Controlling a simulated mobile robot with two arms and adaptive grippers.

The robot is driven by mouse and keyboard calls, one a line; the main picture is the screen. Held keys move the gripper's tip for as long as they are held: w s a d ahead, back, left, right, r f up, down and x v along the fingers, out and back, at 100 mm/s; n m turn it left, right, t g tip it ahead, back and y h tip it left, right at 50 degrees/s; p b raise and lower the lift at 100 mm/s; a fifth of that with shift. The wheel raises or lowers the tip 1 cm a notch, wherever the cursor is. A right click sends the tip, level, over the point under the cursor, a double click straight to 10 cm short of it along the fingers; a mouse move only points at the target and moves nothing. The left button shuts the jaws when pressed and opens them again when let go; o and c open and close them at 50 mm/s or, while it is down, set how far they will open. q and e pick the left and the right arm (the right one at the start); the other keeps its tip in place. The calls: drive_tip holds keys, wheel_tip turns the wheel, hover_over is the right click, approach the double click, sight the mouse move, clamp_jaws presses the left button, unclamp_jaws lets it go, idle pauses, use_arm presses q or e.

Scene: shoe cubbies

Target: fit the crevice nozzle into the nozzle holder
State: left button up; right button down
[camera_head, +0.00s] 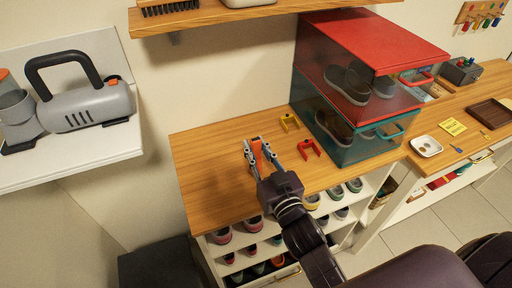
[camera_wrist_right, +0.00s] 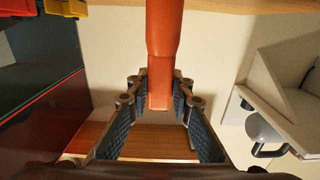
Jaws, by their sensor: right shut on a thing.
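The crevice nozzle (camera_head: 257,154) is orange and long. It sits between the fingers of my right gripper (camera_head: 260,150), above the wooden cabinet top. In the right wrist view the nozzle (camera_wrist_right: 164,45) runs from the top edge down between the fingertips of the right gripper (camera_wrist_right: 160,88), which is shut on it. A yellow U-shaped clip (camera_head: 290,122) and a red U-shaped clip (camera_head: 310,150) stand on the cabinet top, right of the gripper. I cannot tell which of them is the nozzle holder. My left gripper is not in view.
A clear case with a red lid (camera_head: 375,40) holds shoes, right of the clips. The wooden top (camera_head: 200,150) is bare left of the gripper. A grey handheld vacuum (camera_head: 85,105) stands on a white shelf at left. A wooden shelf (camera_head: 215,18) overhangs the back.

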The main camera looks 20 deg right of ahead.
drive_tip(key=c, duration=1.7)
unclamp_jaws()
drive_tip(key=shift+f, duration=0.15)
drive_tip(key=shift+r, duration=0.3)
drive_tip(key=s, duration=0.3)
drive_tip(key=s+b, duration=0.1)
drive_tip(key=s, duration=0.3)
drive_tip(key=s+b, duration=0.1)
drive_tip(key=s, duration=0.2)
drive_tip(key=shift+s+d+f, duration=0.2)
drive_tip(key=shift+s+f, duration=0.05)
drive_tip(key=shift+s, duration=0.05)
drive_tip(key=shift+s+r, duration=0.15)
drive_tip(key=shift+s, duration=0.55)
drive_tip(key=shift+o, duration=0.2)
